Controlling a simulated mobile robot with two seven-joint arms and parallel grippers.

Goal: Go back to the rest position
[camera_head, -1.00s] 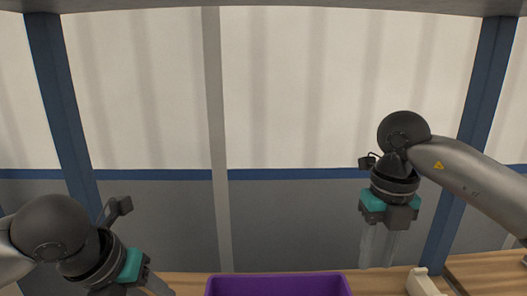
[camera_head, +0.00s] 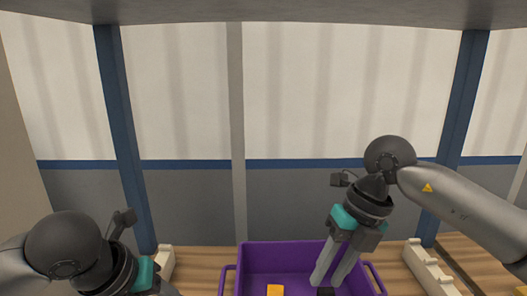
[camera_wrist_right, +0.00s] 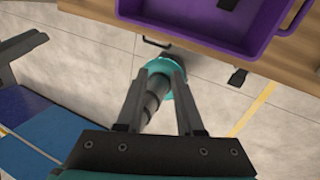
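My right gripper (camera_head: 334,268) is in front of the purple bin (camera_head: 285,252) in the head view, its two fingers apart, pointing down and slightly left. In the right wrist view the fingers (camera_wrist_right: 158,85) are spread. A dark cylindrical form with a teal collar (camera_wrist_right: 156,68) shows between them; I cannot tell that it is held. My left gripper (camera_head: 163,288) is at the lower left, mostly cut off by the picture's bottom edge, so its opening is hidden.
The bin stands on a wooden table (camera_head: 205,262); it also shows in the right wrist view (camera_wrist_right: 205,42). An orange piece (camera_head: 275,290) and a black piece (camera_head: 326,292) show inside it. Pale notched racks stand right (camera_head: 430,270) and left (camera_head: 166,262).

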